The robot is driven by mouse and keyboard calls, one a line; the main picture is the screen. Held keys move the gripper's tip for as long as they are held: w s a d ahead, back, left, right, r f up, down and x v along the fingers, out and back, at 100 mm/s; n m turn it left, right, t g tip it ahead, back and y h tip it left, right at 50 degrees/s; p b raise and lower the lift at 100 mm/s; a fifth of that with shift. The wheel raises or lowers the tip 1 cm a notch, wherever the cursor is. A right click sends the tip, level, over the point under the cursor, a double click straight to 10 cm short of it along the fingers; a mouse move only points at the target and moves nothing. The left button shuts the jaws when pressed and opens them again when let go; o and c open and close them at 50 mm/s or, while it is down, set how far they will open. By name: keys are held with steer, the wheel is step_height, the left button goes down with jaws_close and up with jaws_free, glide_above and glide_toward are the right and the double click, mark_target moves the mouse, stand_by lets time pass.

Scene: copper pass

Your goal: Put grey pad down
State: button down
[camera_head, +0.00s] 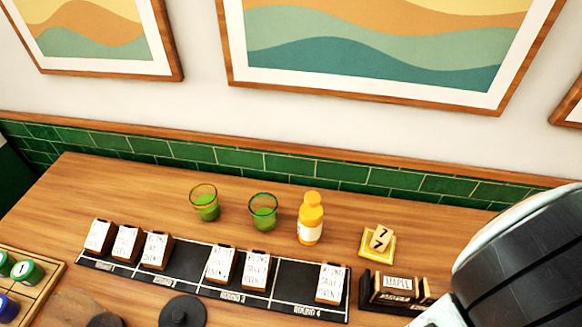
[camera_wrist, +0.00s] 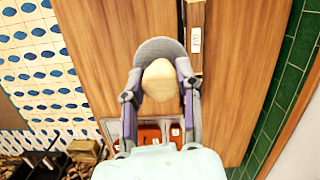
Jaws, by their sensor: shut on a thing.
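My gripper (camera_wrist: 160,78) shows in the wrist view, its two fingers closed on the sides of the grey pad (camera_wrist: 158,46). The pad has a rounded grey edge, and a cream rounded part (camera_wrist: 162,82) sits in front of its middle, between the fingers. The pad is over the wooden table (camera_wrist: 112,50); I cannot tell how high, or whether it touches the top. In the head view my arm fills the lower right, and the gripper and held pad are not seen there.
A dark round thing (camera_head: 183,312) lies in front. Open wood lies between rack and glasses.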

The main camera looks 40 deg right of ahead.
step_height(320, 180, down, 30)
steer(key=shift+s+r, duration=0.1)
steer(key=shift+r, duration=0.05)
steer(key=shift+a, duration=0.1)
stand_by(0.3)
steer(key=c, duration=0.8)
jaws_free()
steer(key=shift+o, duration=0.2)
